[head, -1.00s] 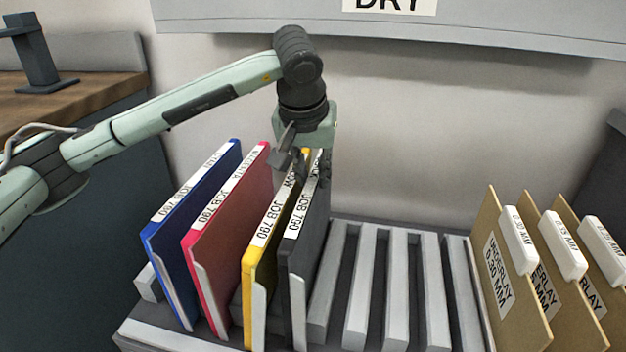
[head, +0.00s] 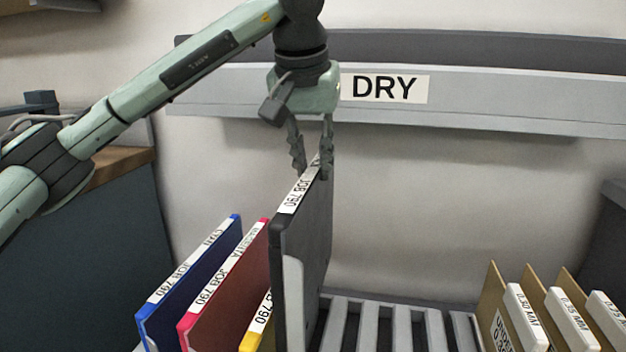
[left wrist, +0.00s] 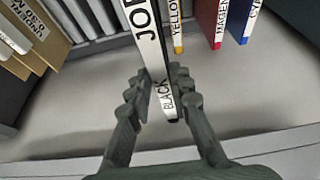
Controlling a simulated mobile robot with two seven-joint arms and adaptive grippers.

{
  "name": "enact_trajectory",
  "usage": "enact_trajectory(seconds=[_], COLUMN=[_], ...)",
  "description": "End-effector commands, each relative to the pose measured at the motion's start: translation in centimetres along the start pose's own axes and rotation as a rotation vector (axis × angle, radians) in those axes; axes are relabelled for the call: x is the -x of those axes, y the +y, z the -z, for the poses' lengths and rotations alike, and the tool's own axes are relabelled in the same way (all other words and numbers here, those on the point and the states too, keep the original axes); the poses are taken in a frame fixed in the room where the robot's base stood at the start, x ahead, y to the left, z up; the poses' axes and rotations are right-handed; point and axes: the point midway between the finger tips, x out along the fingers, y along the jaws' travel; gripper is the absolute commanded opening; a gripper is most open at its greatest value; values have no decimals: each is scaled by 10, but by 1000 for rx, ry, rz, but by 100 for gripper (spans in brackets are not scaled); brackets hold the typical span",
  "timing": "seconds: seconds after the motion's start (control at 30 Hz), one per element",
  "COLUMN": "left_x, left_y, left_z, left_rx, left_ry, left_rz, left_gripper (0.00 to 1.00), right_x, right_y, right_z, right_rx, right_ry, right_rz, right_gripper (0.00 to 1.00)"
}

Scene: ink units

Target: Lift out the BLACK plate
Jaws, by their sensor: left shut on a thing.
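The black plate (head: 305,245) is upright and raised well above the other plates in the head view. Its white top label reads JOB 790, and the word BLACK shows on the plate's label (left wrist: 148,45) in the left wrist view. My left gripper (head: 311,170) is shut on the top edge of the black plate; in the left wrist view its fingers (left wrist: 161,95) stand on either side of the label. The plate's lower end is cut off by the head view's bottom edge. My right gripper is not in view.
The yellow (head: 258,325), magenta (head: 230,285) and blue (head: 190,280) plates stand in the rack to the left. Empty rack slots (head: 385,325) lie to the right, then tan underlay sheets (head: 497,300). A grey rail marked DRY (head: 480,100) runs along the wall behind.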

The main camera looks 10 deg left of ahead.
Motion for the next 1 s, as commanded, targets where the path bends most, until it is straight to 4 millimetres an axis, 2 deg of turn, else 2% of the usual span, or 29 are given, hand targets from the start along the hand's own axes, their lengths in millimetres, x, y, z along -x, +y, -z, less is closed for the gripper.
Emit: enact_trajectory(seconds=[0.13, 0.47, 0.73, 1.0], left_x=[11, 20, 38, 62], left_y=[1, 0, 0, 0], left_z=[4, -26, -71, -125], left_rx=[-1, -2, -4, -2], left_ry=[2, 3, 5, 6], left_rz=[-1, -1, 0, -1], left_gripper=[0, 0, 0, 0], right_x=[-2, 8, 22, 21], right_y=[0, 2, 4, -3], right_z=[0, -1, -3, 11], right_rx=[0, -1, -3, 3], right_ry=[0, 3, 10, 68], right_rz=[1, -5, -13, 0], right_gripper=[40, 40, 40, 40])
